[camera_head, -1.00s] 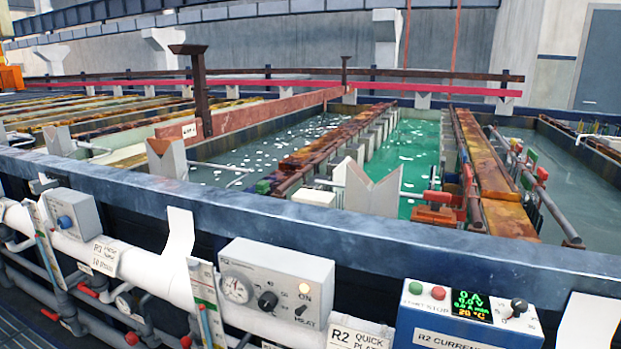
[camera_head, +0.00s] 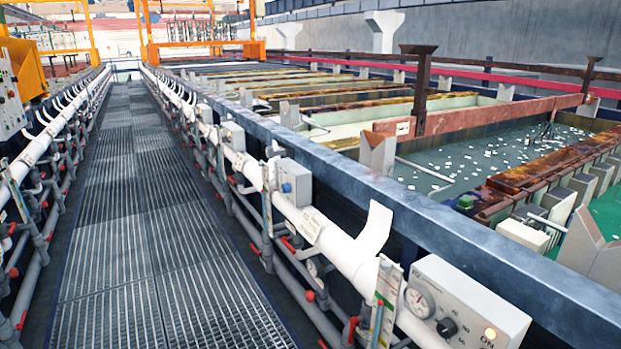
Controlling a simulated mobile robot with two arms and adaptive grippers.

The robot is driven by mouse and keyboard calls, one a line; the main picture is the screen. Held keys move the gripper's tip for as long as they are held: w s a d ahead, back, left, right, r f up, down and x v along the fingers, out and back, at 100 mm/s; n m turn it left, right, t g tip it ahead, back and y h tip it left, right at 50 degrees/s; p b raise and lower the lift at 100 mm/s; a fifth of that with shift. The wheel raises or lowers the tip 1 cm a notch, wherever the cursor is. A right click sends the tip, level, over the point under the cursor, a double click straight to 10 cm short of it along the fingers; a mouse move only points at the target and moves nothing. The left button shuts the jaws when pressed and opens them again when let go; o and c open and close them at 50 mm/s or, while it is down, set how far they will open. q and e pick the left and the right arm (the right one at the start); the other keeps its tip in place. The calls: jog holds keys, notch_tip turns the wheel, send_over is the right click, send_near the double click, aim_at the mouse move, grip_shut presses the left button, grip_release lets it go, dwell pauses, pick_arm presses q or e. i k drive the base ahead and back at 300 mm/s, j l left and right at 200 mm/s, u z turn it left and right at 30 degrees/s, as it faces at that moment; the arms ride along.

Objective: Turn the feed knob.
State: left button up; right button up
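A white control box (camera_head: 462,305) sits at the lower right on the front rail of the tank line, partly cut off by the bottom edge. A smaller grey box (camera_head: 293,183) with a blue knob (camera_head: 286,187) is further along the rail. No readable label in this view marks either knob as the feed knob. Neither of my grippers is in view.
A grated walkway (camera_head: 135,215) runs clear into the distance at the left. White pipes with red-handled valves line both sides. A blue-grey tank edge (camera_head: 400,205) borders the liquid-filled tanks at the right. Orange frames (camera_head: 205,45) stand at the far end.

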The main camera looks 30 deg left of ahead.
aim_at(286, 188)
jog(key=u, duration=1.1)
